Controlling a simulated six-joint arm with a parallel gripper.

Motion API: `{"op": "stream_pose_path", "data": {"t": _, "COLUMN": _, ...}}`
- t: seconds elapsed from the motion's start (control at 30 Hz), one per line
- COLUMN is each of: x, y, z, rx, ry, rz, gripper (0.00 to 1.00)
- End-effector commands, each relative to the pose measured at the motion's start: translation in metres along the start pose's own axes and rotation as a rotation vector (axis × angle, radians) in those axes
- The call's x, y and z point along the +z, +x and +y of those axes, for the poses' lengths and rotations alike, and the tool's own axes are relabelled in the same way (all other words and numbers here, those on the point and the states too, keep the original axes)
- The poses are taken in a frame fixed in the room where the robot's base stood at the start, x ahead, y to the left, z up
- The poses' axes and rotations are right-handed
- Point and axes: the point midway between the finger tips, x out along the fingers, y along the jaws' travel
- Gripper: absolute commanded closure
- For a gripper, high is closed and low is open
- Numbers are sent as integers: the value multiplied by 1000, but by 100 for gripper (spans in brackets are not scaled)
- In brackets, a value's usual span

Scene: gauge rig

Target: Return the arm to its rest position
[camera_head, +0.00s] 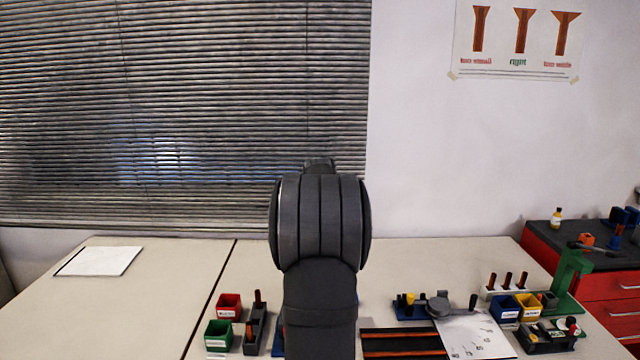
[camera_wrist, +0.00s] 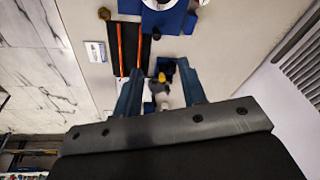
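My arm (camera_head: 320,225) rises in the middle of the head view, and its dark links hide its far end, so my gripper does not show there. In the wrist view my gripper (camera_wrist: 159,72) shows two blue fingers set apart. Nothing is visibly held between them. Behind the gap, farther off, lies a blue fixture with a yellow part (camera_wrist: 161,77) on the table. The fingers appear well above the tabletop (camera_wrist: 215,45).
Red (camera_head: 229,306) and green bins (camera_head: 218,335) stand left of my arm. A black mat with orange strips (camera_head: 402,344), a gauge fixture (camera_head: 437,304), a paper sheet (camera_head: 475,337) and a green stand (camera_head: 570,280) lie right. The left table holds only white paper (camera_head: 100,261).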

Motion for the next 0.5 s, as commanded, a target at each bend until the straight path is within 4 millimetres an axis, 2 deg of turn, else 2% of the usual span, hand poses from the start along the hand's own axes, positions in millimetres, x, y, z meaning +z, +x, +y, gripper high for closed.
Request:
{"op": "stream_pose_path", "data": {"t": 0.2, "x": -4, "y": 3, "z": -15, "rx": 39, "ry": 186, "rz": -88, "gripper": 62}}
{"op": "stream_pose_path", "data": {"t": 0.5, "x": -5, "y": 2, "z": -23, "rx": 70, "ry": 304, "rz": -147, "gripper": 62}}
